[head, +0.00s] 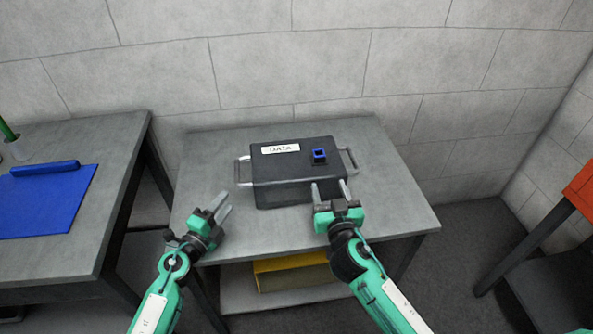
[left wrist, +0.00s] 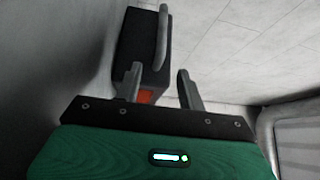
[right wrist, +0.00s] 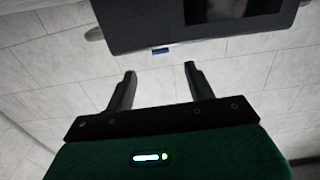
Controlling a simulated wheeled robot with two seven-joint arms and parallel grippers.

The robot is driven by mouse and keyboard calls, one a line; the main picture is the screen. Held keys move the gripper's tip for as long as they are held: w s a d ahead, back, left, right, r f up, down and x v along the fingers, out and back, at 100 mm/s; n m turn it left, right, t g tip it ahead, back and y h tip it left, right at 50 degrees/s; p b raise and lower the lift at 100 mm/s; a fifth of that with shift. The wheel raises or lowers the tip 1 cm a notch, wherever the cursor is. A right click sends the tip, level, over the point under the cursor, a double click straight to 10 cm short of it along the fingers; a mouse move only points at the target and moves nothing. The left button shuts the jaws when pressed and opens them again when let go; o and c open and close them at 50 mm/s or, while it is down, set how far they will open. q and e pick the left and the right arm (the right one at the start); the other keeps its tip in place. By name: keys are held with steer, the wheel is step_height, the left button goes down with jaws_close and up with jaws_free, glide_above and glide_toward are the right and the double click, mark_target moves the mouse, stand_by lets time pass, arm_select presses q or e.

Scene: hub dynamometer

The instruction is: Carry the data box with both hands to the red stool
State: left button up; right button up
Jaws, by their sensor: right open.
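The data box (head: 285,178), dark grey with a white "DATA" label and a blue square on top, sits on a grey table (head: 395,195). It has a metal handle on its left (head: 242,170) and right (head: 350,160) ends. My left gripper (head: 227,204) is open and empty, just front-left of the box, apart from the left handle. That handle also shows in the left wrist view (left wrist: 162,35). My right gripper (head: 329,188) is open and empty at the front right of the box, and whether it touches is unclear. The box fills the top of the right wrist view (right wrist: 150,25).
A red-orange top (head: 581,188) on dark legs, probably the red stool, is cut off at the right edge. A yellow object (head: 290,272) lies on the table's lower shelf. A second table with a blue mat (head: 45,205) stands left. A grey block wall is behind.

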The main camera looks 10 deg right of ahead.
mark_target(320, 159)
arm_select(q)
steer(key=x, duration=0.9)
steer(key=shift+w+d, duration=0.15)
steer(key=shift+w, duration=0.15)
arm_select(e)
steer(key=w, duration=1.1)
steer(key=shift+w, duration=0.1)
arm_select(q)
steer(key=shift+c, duration=0.2)
arm_select(e)
steer(key=shift+c, duration=0.2)
arm_select(q)
steer(key=c, duration=0.8)
arm_select(e)
steer(key=c, duration=0.7)
arm_select(q)
jaws_close()
arm_select(e)
jaws_close()
arm_select(q)
steer(key=shift+w+r, duration=0.1)
steer(key=shift+r, duration=0.1)
arm_select(e)
steer(key=shift+r, duration=0.15)
